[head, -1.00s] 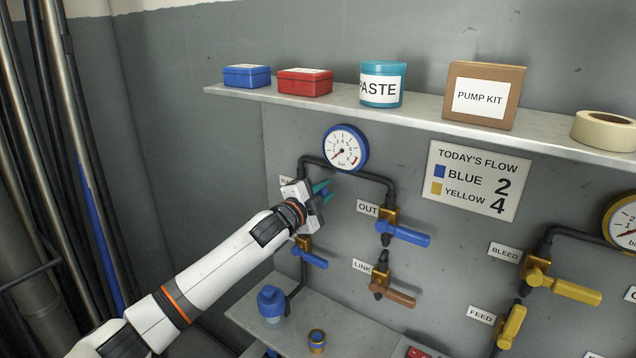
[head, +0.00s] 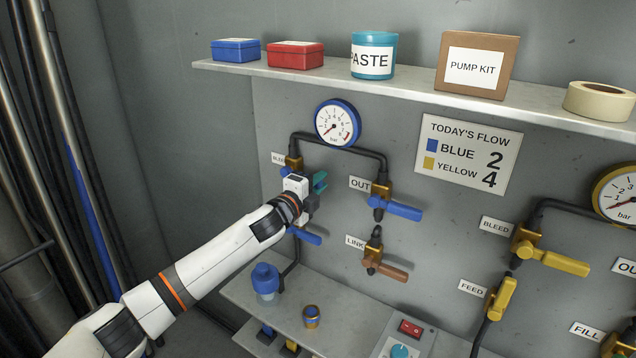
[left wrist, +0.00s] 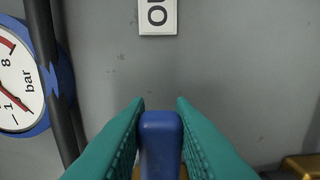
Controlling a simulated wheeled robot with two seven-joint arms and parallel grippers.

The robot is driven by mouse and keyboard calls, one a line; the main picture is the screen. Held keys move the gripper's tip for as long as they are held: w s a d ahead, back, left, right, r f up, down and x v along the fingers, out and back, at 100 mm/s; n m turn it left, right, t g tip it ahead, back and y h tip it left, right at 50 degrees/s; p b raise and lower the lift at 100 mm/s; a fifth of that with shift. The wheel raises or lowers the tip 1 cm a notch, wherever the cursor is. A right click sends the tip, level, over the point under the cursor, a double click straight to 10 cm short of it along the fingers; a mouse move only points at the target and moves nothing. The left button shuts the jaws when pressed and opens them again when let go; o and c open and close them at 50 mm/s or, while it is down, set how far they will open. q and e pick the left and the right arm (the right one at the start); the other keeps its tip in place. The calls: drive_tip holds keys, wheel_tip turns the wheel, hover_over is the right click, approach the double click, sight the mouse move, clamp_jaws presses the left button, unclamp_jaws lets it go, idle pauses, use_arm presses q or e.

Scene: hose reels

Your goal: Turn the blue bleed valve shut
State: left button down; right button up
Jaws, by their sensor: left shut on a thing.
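The bleed valve of the blue line has a brass body (head: 293,162) beside a partly hidden label, left of the blue-rimmed gauge. My left gripper (head: 319,182) is just below and right of that body, at the wall. In the left wrist view, its teal fingers are shut on the blue bleed handle (left wrist: 160,135), which stands between them. In the head view the gripper and wrist hide most of this handle. My right gripper is not in view.
A blue lever (head: 306,236) sits just below my left wrist. The OUT valve's blue lever (head: 403,211) and the LINK valve's orange lever (head: 393,273) are to the right. A blue-rimmed gauge (head: 338,123) and dark pipe are above. A shelf (head: 410,88) juts out higher up.

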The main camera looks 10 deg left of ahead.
use_arm(q)
drive_tip(key=shift+f, duration=0.15)
drive_tip(key=c, duration=1.2)
unclamp_jaws()
drive_tip(key=shift+c, duration=0.2)
drive_tip(key=b+v, duration=0.2)
drive_tip(key=v, duration=1)
